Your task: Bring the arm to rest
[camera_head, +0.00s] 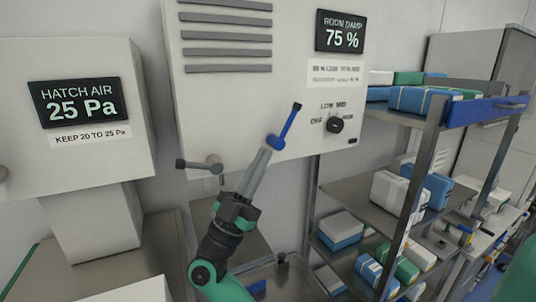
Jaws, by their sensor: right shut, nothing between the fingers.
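My right gripper (261,158) reaches up from the bottom middle on its green and black arm. Its two grey fingers are together with nothing between them. The fingertips appear close to the lower end of a blue lever (287,124) on the front of the white wall cabinet (240,105). I cannot tell whether they touch it. The blue lever slants up to the right. A grey lever (203,163) with a dark tip points left, to the left of the fingers. My left gripper is not in view.
A metal shelf (345,190) with several packs stands right.

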